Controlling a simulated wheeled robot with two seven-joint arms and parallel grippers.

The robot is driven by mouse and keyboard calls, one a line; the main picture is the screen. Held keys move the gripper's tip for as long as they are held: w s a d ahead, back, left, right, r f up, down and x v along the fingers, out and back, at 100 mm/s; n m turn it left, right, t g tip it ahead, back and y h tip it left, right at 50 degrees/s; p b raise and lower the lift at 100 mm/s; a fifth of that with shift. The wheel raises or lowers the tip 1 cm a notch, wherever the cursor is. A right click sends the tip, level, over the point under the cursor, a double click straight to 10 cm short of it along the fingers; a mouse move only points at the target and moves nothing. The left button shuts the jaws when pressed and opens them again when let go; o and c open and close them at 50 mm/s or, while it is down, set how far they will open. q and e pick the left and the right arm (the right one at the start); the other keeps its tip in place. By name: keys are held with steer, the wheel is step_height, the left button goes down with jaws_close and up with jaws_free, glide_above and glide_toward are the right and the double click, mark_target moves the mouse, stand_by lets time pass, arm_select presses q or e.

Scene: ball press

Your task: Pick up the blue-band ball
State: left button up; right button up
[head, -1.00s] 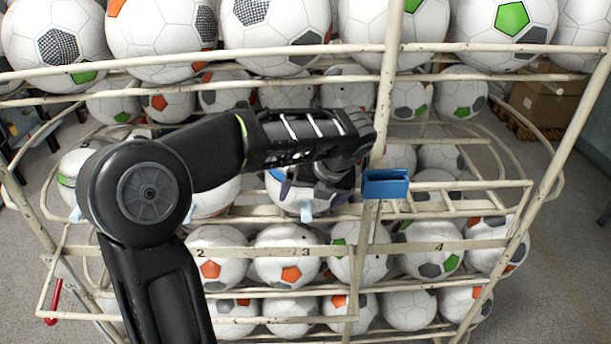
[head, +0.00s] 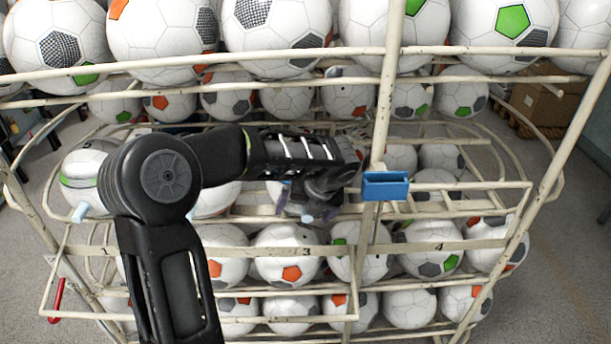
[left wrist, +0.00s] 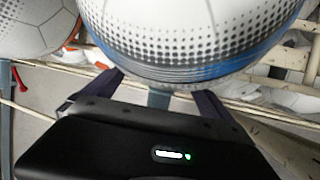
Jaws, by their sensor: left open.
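The blue-band ball (left wrist: 190,35), white with dark dots and a blue stripe, fills the top middle of the left wrist view. In the head view only a small white part of it seems to show; my left arm and gripper hide the rest. My left gripper (head: 307,206) is over the rack's middle shelf, and it also shows in the left wrist view (left wrist: 158,98). Its two dark fingers are apart, pointing toward the ball's lower side, with nothing clearly between them. I cannot tell whether they touch the ball. My right gripper is not in view.
A ball with a green band (head: 84,178) sits at the shelf's left. A blue block (head: 386,185) is fixed by the upright bar right of my gripper. Cream rack rails (head: 440,244) cross all around, with numbers on the front rail. Many other balls fill the rows above and below.

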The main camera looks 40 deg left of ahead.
arm_select(q)
steer(key=shift+f, duration=0.1)
steer(key=shift+c, duration=0.5)
jaws_close()
stand_by(0.9)
stand_by(0.4)
